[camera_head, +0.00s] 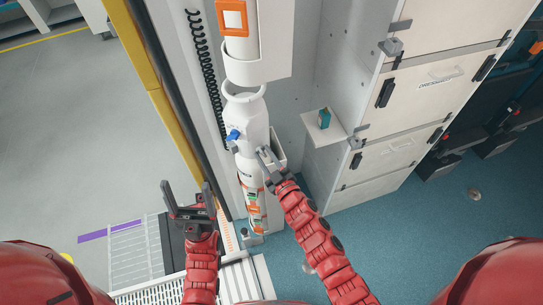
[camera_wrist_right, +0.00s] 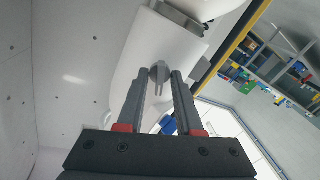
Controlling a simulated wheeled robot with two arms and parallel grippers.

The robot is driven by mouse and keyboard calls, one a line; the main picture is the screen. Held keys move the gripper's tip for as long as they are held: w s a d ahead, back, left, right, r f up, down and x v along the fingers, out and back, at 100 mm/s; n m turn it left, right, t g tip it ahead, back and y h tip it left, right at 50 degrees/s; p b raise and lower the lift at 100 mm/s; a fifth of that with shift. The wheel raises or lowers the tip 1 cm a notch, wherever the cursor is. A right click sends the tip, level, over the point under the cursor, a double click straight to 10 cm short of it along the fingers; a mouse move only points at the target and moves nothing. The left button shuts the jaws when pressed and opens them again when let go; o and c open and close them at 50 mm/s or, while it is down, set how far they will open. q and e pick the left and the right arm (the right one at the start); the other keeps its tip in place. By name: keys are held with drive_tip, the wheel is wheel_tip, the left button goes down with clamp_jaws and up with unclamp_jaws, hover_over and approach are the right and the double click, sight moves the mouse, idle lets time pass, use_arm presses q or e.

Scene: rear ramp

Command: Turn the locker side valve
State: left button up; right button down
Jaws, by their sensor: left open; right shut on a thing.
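A white gas cylinder (camera_head: 247,118) stands upright in a wall bracket; its body also fills the middle of the right wrist view (camera_wrist_right: 150,45). A blue valve handle (camera_head: 233,135) sticks out on its left side. A small grey valve (camera_wrist_right: 159,74) on the locker-facing side shows between my right fingertips. My right gripper (camera_head: 266,155) is shut on this grey valve and mostly hides it in the head view. My left gripper (camera_head: 188,194) is open and empty, below and left of the cylinder, apart from it.
A white locker (camera_head: 395,125) with black latches stands right of the cylinder. A small ledge holds a teal object (camera_head: 324,118). A yellow-edged post (camera_head: 160,100) rises at left. A second cylinder with an orange label (camera_head: 233,18) hangs above. Blue floor (camera_head: 400,240) lies open at lower right.

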drive_tip(key=shift+d+f, duration=0.1)
drive_tip(key=shift+f, duration=0.1)
drive_tip(key=c, duration=0.9)
unclamp_jaws()
drive_tip(key=shift+c, duration=0.2)
drive_tip(key=shift+s+d+r, duration=0.1)
drive_tip(key=shift+r, duration=0.05)
drive_tip(key=shift+s+d, duration=0.15)
drive_tip(key=shift+s, duration=0.05)
drive_tip(key=b+v, duration=0.3)
drive_tip(key=v, duration=1.4)
drive_tip(key=shift+d, duration=0.1)
